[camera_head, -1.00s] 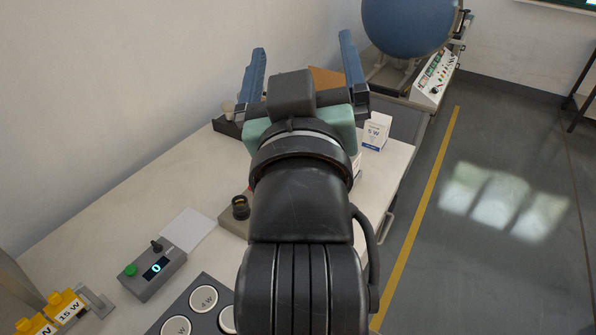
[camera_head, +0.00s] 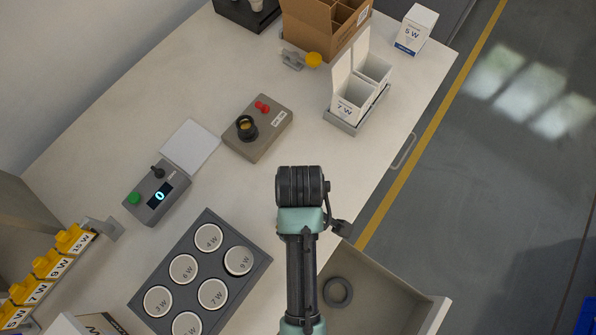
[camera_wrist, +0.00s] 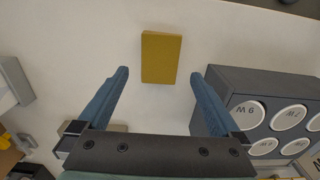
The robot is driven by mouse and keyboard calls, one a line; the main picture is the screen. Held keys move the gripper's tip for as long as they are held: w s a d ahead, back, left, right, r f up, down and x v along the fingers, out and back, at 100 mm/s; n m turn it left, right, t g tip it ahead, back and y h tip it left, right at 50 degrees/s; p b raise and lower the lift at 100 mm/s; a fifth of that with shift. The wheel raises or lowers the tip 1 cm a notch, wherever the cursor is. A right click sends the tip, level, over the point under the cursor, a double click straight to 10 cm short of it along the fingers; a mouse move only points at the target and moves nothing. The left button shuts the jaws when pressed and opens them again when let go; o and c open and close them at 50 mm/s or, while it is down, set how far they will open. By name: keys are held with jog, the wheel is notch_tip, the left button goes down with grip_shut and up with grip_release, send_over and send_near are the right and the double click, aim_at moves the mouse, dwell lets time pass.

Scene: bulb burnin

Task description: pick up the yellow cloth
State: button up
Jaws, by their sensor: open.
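The yellow cloth (camera_wrist: 161,57) is a flat, folded-looking rectangle lying on the pale tabletop in the wrist view. My gripper (camera_wrist: 160,75) is open, with one blue finger to the left and one to the right of the cloth's line. The cloth shows in the gap beyond and between the fingertips, and nothing is held. How high the fingers are above the table is hard to tell. In the head view neither the cloth nor my fingers can be seen; only my arm shows there.
The dark grey tray (camera_wrist: 236,80) with round white labelled discs is close beside the right finger; it also shows in the head view (camera_head: 256,258). An open drawer (camera_head: 388,292) juts from the table front. A grey control box (camera_head: 157,192) stands left.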

notch_tip(320, 180, down, 7)
jog(key=shift+a+r, duration=0.15)
jog(key=shift+r, duration=0.05)
dwell(0.3)
jog(key=c, duration=1.3)
jog(key=shift+w+r, duration=0.1)
jog(key=shift+r, duration=0.05)
